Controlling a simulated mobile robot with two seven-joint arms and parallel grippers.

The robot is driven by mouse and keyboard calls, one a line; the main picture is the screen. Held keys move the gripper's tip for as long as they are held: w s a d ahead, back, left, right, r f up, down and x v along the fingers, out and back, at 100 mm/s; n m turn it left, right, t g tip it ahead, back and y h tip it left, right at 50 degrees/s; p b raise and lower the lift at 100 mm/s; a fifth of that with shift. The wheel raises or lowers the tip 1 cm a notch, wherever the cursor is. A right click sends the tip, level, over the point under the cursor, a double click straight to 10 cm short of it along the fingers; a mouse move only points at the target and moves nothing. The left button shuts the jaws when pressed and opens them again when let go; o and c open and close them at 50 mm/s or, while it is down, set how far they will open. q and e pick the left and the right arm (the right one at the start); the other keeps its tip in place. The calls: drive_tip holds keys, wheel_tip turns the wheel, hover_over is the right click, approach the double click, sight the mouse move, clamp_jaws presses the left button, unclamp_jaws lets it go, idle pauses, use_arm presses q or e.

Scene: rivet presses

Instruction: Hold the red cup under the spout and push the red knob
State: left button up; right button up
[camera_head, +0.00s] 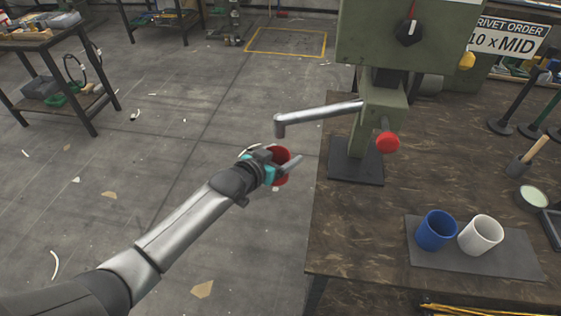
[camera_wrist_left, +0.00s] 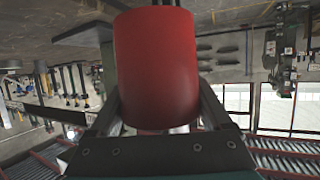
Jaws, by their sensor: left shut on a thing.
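My left gripper (camera_head: 278,171) is shut on the red cup (camera_head: 281,157), off the left edge of the workbench and above the floor. The red cup fills the middle of the left wrist view (camera_wrist_left: 156,70), between the two fingers. The metal spout (camera_head: 318,115) reaches left from the green press (camera_head: 388,40). Its tip is above the cup in the head view; whether the cup is directly under it I cannot tell. The red knob (camera_head: 388,142) is on the front of the press, right of the spout. My right gripper is not in view.
A blue cup (camera_head: 436,230) and a white cup (camera_head: 481,235) stand on a dark mat (camera_head: 510,263) on the workbench (camera_head: 350,220). A sign (camera_head: 508,40) reads "RIVET ORDER 10 x MID".

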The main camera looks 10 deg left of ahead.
use_arm(q)
drive_tip(key=shift+w+r, duration=0.2)
drive_tip(key=shift+w, duration=2.15)
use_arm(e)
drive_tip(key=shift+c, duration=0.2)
